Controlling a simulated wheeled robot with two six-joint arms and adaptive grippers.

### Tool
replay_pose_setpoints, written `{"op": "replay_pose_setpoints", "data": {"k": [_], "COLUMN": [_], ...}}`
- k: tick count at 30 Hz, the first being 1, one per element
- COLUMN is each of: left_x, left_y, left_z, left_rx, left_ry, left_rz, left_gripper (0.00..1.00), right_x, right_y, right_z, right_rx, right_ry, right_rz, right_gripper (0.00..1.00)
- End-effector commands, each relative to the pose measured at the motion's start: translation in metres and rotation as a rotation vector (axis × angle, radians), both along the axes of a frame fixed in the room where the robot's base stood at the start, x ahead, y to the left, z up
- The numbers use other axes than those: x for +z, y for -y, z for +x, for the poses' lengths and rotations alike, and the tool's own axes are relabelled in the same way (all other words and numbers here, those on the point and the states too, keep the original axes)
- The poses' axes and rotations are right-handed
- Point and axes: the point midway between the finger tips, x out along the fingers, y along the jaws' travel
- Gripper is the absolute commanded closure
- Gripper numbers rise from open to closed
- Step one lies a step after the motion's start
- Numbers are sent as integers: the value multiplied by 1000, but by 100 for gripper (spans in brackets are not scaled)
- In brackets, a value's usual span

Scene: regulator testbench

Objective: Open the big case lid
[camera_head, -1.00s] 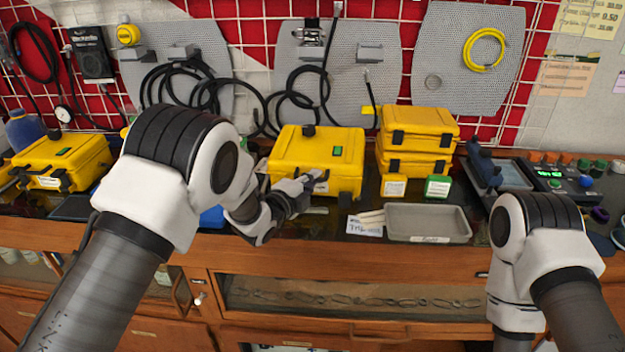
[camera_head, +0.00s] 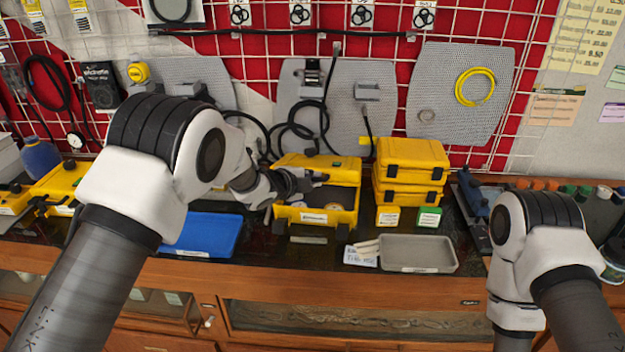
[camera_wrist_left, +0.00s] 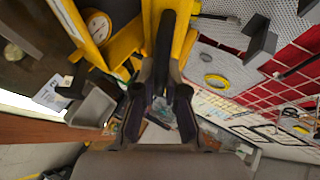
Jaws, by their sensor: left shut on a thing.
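The big yellow case (camera_head: 340,216) stands at the middle of the bench, its front facing me. Its lid (camera_head: 322,163) is raised, and part of the inside shows. My left gripper (camera_head: 304,184) is in front of the lid and shut on it; the arm's wrist hides part of the case's left side. In the left wrist view my left gripper (camera_wrist_left: 160,98) has a dark bar of the yellow lid (camera_wrist_left: 165,45) between its fingers. A round gauge (camera_wrist_left: 97,25) shows inside the case there. My right arm is at the right, but its gripper is out of sight.
Two stacked yellow cases (camera_head: 412,160) stand close to the right of the big case. A grey tray (camera_head: 417,254) lies in front of them, and a blue tray (camera_head: 208,235) lies to the left. Cables and grey panels hang on the red wall grid behind.

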Motion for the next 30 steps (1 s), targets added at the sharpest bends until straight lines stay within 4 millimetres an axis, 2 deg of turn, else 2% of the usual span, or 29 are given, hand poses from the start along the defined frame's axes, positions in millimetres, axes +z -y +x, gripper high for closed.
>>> {"op": "replay_pose_setpoints", "data": {"k": [1, 3, 10, 27, 30], "left_x": [12, 19, 34, 38, 38], "left_y": [0, 1, 1, 1, 1], "left_z": [4, 8, 19, 23, 23], "left_rx": [0, -1, -1, -1, -1], "left_ry": [2, 4, 4, 3, 3], "left_rz": [-3, -2, -2, -3, -3], "left_gripper": [100, 100, 100, 100, 100], "right_x": [11, 15, 24, 26, 24], "right_y": [0, 0, 0, 0, -3], "right_z": [0, 0, 0, 0, 11], "right_rx": [0, 0, 0, 0, 34], "right_ry": [0, -1, -1, -1, 32], "right_rz": [0, 0, 0, 0, 9], "right_gripper": [100, 100, 100, 100, 100]}}
